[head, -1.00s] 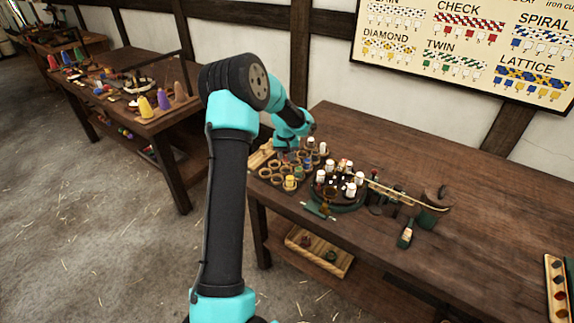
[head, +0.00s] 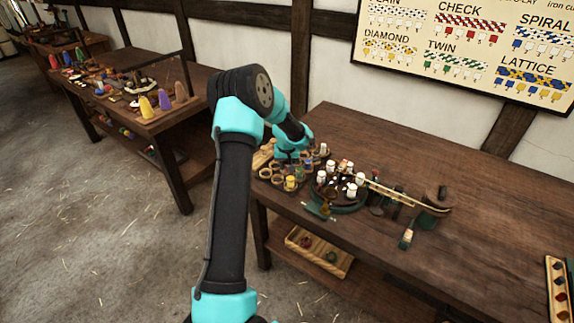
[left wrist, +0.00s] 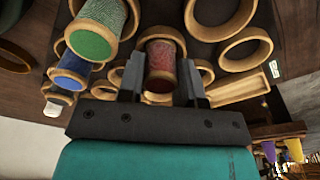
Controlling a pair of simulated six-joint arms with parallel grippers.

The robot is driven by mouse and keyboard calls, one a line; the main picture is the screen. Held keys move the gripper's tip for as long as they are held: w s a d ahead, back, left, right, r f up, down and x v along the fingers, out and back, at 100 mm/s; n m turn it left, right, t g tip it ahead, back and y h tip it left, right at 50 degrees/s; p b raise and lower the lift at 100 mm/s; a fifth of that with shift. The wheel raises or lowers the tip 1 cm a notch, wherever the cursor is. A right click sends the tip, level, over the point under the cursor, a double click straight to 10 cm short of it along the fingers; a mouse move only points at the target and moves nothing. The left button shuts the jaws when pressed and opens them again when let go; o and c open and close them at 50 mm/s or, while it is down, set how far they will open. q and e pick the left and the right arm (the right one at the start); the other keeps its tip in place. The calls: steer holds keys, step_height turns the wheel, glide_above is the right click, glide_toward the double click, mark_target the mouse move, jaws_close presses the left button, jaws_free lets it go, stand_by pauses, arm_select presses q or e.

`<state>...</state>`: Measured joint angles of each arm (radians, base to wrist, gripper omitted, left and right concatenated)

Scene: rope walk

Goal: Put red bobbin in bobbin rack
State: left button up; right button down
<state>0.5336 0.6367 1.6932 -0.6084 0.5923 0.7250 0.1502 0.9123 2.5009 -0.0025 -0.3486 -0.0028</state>
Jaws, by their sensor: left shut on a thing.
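The red bobbin (left wrist: 164,62) is between the two fingers of my left gripper (left wrist: 161,78) in the left wrist view, and the gripper is shut on it. In the head view my left gripper (head: 290,157) is low over the bobbin rack (head: 265,173), and my arm hides the bobbin. The rack's wooden rings also show around the gripper in the left wrist view (left wrist: 245,48). I cannot tell whether the red bobbin's lower end is inside a ring. A green bobbin (left wrist: 92,40), a blue bobbin (left wrist: 71,72) and a white bobbin (left wrist: 54,106) stand beside it. My right gripper is out of view.
A round dark stand (head: 345,206) with several white bobbins is right of the rack. A yellow bobbin (head: 290,184) stands at the rack's front. A wooden tray (head: 330,262) is on the lower shelf.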

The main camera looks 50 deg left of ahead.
arm_select(q)
steer(key=shift+f, duration=0.1)
steer(key=o, duration=0.6)
steer(key=r, duration=0.8)
steer(key=s+d+r, duration=0.1)
steer(key=r, duration=0.3)
steer(key=shift+r, duration=0.1)
steer(key=shift+d, duration=0.1)
